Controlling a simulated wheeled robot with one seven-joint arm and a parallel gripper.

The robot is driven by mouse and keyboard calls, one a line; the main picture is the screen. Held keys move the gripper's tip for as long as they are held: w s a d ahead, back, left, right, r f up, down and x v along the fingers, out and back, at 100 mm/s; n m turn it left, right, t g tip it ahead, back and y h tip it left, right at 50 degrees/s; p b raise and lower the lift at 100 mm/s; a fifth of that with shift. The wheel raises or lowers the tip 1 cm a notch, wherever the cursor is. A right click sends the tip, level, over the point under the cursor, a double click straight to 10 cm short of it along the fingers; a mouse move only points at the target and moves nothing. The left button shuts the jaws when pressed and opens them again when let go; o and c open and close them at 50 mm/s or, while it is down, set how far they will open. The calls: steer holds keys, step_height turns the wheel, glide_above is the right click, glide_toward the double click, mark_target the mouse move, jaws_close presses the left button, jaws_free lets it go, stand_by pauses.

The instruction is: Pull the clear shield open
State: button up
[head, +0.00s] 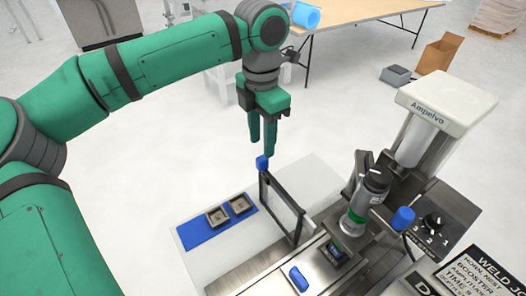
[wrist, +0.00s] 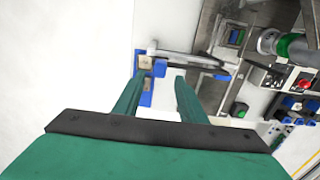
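The clear shield (head: 284,207) is a see-through panel in a dark frame, standing upright on the machine in front of the weld head. A blue knob (head: 262,162) sits at its top left corner. My gripper (head: 263,150) has green fingers pointing down, just above the knob in the head view. The fingers are apart, with nothing clearly held between them. In the wrist view my gripper (wrist: 158,76) also shows its two fingers spread. I cannot tell exactly how far the fingertips are from the knob.
A blue mat (head: 207,238) with two small square parts lies left of the shield. The grey cylindrical weld head (head: 369,193) and the white Ampelvo unit (head: 440,102) stand to the right. A blue block (head: 299,279) is at the front. A wooden table (head: 365,12) stands behind.

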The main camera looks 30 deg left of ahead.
step_height(320, 180, up, 4)
steer(key=shift+d+r, duration=0.1)
steer(key=shift+w, duration=0.2)
stand_by(0.4)
